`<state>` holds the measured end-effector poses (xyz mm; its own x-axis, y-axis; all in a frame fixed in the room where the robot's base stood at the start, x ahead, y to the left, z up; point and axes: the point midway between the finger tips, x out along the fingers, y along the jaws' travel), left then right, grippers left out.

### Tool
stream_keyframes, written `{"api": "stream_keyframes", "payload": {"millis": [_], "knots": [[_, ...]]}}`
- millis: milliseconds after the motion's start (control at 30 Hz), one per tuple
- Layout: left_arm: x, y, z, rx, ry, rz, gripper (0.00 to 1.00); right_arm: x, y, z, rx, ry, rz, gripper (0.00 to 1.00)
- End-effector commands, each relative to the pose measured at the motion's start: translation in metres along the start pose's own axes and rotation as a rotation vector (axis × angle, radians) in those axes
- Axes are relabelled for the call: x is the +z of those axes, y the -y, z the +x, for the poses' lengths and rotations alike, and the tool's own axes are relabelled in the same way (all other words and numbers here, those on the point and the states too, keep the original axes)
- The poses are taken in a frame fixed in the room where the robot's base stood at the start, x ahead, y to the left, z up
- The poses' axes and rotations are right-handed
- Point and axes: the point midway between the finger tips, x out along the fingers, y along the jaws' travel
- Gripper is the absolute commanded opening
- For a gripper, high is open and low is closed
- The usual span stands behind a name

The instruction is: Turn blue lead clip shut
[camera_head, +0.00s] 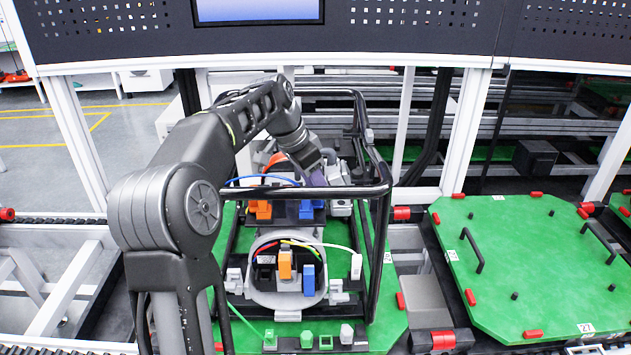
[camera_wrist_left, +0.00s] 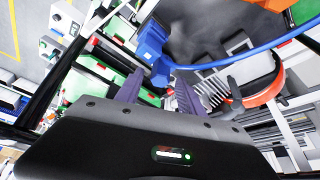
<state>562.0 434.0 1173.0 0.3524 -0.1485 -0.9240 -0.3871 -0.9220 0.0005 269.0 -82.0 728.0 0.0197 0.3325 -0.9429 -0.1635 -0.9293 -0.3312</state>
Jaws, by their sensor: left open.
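A blue clip (camera_head: 306,210) sits on the dark upper block inside the black tube frame, right of an orange clip (camera_head: 260,209). A blue lead (camera_head: 252,178) arcs across behind them. In the left wrist view a blue clip (camera_wrist_left: 151,52) stands just beyond the fingertips, with the blue lead (camera_wrist_left: 235,57) running right from it. My left gripper (camera_wrist_left: 158,92) is open, its purple fingers apart with nothing gripped between them. In the head view the left gripper (camera_head: 317,176) hangs just above the blue clip; any contact is unclear. My right gripper is out of view.
The black tube frame (camera_head: 376,190) surrounds the unit closely. Lower down are another blue clip (camera_head: 308,280) and orange clip (camera_head: 285,265). A red-orange lead (camera_wrist_left: 268,90) curves right of the fingers. A mostly bare green pallet (camera_head: 530,260) lies to the right.

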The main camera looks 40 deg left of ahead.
Motion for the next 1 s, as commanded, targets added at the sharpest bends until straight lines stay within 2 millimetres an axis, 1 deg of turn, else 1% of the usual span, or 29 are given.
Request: {"api": "stream_keyframes", "payload": {"millis": [233,267,800,1000], "knots": [[0.0001,0.0002,0.0011,0.000,0.000,0.000,0.45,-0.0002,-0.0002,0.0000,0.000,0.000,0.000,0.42],[0.0001,0.0002,0.0011,0.000,0.000,0.000,0.44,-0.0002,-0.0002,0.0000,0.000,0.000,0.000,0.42],[0.0000,0.0002,0.0007,0.000,-0.001,0.000,0.00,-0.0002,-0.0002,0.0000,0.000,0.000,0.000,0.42],[0.0000,0.0002,0.0006,-0.001,-0.001,0.000,0.00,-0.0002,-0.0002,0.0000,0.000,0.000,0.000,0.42]]}}
